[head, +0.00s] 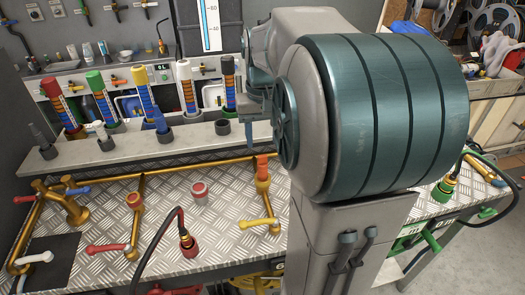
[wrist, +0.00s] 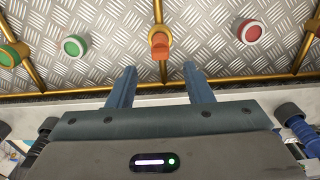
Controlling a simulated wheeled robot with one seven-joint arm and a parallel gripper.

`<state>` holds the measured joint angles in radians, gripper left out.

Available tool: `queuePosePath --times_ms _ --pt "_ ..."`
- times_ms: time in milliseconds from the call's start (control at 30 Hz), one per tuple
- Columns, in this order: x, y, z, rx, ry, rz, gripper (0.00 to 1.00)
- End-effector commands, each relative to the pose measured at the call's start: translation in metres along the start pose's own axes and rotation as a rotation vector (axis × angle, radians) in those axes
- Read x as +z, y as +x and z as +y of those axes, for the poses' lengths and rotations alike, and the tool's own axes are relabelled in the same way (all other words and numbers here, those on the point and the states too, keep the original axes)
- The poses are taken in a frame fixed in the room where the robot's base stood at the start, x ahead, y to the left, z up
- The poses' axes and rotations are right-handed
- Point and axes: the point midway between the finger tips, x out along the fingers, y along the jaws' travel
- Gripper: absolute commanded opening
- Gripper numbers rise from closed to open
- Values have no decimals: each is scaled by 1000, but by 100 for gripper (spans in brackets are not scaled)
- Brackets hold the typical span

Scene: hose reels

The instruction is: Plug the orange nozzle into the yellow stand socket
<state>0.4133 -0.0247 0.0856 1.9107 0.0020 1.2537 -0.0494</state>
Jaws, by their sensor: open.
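The orange nozzle (head: 263,164) appears as a short orange piece at the top of a brass pipe stand with a yellow lever (head: 259,223). It also shows in the wrist view (wrist: 160,44), overlapping the pipe end. The yellow stand's socket is not clear under it, and I cannot tell how deep the orange piece sits. My gripper (wrist: 160,70) is open, with nothing between its two blue-grey fingers. The orange piece lies beyond the fingertips, roughly centred between them, and apart from them. In the head view my arm covers much of the right side.
A red cap (head: 200,191) stands on the metal deck beside another brass stand with a red lever (head: 105,249). A red nozzle with a black hose (head: 187,243) stands nearer. A shelf behind holds dark sockets (head: 222,127) and coloured columns. A green cap (wrist: 75,46) is on the deck.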

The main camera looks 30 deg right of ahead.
Motion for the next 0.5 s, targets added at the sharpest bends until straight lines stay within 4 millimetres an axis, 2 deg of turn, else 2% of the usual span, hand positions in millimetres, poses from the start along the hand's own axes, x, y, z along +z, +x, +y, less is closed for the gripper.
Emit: queuePosePath --times_ms 100,267,367,500 --pt "-1 -16 0 0 0 1 46" --pt "3 -24 -4 1 -8 6 46" --pt "16 -20 -15 4 -32 25 46" --pt "49 -6 -39 7 -93 81 46"
